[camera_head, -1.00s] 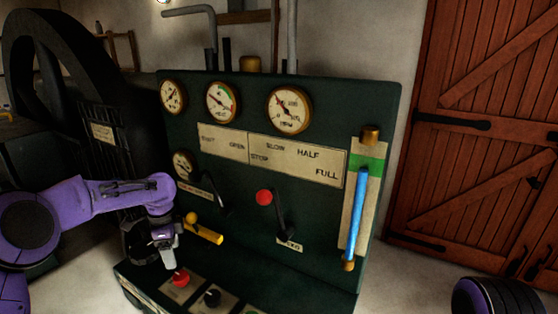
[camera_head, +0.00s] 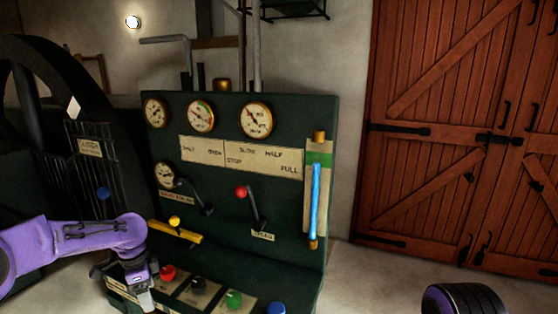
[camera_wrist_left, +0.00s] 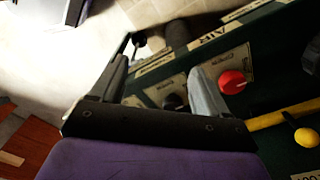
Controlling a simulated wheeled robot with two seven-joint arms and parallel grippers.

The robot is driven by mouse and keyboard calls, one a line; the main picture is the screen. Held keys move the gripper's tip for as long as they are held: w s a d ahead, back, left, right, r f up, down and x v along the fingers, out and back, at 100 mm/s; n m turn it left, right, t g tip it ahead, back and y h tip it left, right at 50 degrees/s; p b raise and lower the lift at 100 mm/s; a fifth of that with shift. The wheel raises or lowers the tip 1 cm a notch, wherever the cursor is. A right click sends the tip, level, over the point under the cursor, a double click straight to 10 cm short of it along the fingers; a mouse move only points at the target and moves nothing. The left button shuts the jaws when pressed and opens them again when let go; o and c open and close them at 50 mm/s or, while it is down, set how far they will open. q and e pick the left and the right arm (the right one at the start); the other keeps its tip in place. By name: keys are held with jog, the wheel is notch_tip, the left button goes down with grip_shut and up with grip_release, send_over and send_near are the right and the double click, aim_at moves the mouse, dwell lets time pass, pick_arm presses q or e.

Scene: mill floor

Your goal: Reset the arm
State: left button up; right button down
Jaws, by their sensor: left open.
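My left arm, purple, comes in from the left in the head view. My left gripper (camera_head: 146,296) hangs at the lower left front of the dark green control panel (camera_head: 290,225), beside the red knob (camera_head: 168,272). In the left wrist view the two fingers of the left gripper (camera_wrist_left: 160,85) are spread apart with nothing held between them. The red knob also shows there (camera_wrist_left: 232,82), close to the right finger. Whether a finger touches the panel is hard to tell. My right gripper is in neither view.
The panel carries several round gauges, a yellow-handled lever (camera_head: 178,232), a red-topped lever (camera_head: 252,208) and a blue sight tube (camera_head: 315,200). A black knob (camera_head: 198,285), green knob (camera_head: 234,299) and blue knob (camera_head: 276,308) line its lower ledge. A dark flywheel (camera_head: 35,90) stands left; wooden doors (camera_head: 440,130) stand right.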

pick_arm(q)
jog(key=s+d+f+n+t+h, duration=0.1)
jog(key=s+d+f+n, duration=0.4)
jog(key=s+f, duration=0.5)
jog(key=s+d+f+n, duration=0.5)
jog(key=s+d+f, duration=0.1)
jog(key=f, duration=0.8)
jog(key=s+a+n+t+y, duration=0.1)
jog(key=s+a+n+y, duration=0.1)
jog(key=s, duration=0.9)
jog(key=s+a+n+t+y, duration=0.1)
jog(key=s+a+n+y, duration=0.1)
jog(key=s+a+n, duration=0.2)
jog(key=s+n, duration=0.3)
jog(key=s, duration=0.4)
jog(key=shift+a+r+n+y, duration=0.2)
jog(key=shift+n+y, duration=0.1)
jog(key=shift+y, duration=0.1)
